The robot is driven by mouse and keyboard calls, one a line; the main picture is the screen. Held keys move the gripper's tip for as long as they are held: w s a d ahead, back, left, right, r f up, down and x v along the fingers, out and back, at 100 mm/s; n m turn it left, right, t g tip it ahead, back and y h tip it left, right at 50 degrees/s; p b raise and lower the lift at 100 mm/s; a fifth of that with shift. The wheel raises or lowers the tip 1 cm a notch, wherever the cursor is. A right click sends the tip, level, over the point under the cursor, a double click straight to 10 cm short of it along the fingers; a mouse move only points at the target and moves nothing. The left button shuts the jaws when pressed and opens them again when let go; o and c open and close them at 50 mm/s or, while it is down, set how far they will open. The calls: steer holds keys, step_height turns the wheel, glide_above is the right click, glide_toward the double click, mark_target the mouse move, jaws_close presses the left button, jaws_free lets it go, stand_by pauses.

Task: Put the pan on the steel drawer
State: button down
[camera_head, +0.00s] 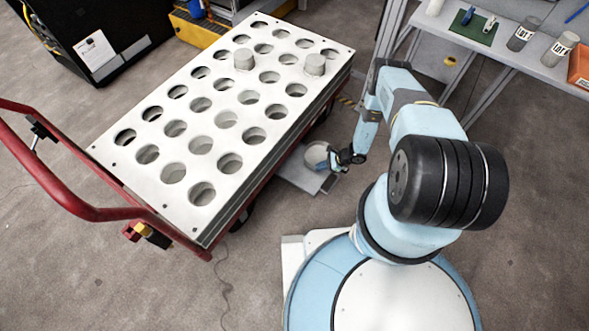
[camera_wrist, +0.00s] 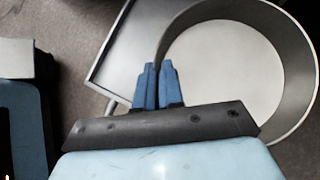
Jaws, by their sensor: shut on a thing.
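The pan (camera_head: 315,152) is a round, grey, straight-walled vessel beside the cart. In the wrist view it fills the upper right, with its pale inner floor (camera_wrist: 235,75) facing the camera. My gripper (camera_head: 335,160) is shut on the pan's near left wall; its two blue fingers (camera_wrist: 157,80) are close together there. The steel drawer (camera_head: 300,178) is a flat grey slab low beside the cart. It shows left of the pan in the wrist view (camera_wrist: 122,55). The pan overlaps the drawer in both views and hides part of it. I cannot tell whether they touch.
A cart with a white perforated top (camera_head: 215,145) and red handle (camera_head: 60,185) stands left of my arm. Two grey cylinders (camera_head: 243,60) sit in its holes. A bench (camera_head: 490,42) with cups and an orange bin (camera_head: 580,65) is at upper right. Floor at lower left is clear.

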steer(key=shift+f, duration=0.7)
steer(key=a, duration=0.8)
steer(key=shift+w+a, duration=0.3)
steer(key=shift+w, duration=0.1)
steer(key=shift+w+a, duration=0.15)
steer(key=shift+a, duration=0.95)
steer(key=shift+w+a, duration=0.1)
steer(key=shift+a, duration=1.15)
steer(key=shift+d+f, duration=0.15)
steer(key=shift+f, duration=0.45)
steer(key=c, duration=1.3)
jaws_free()
steer(key=shift+o, duration=0.2)
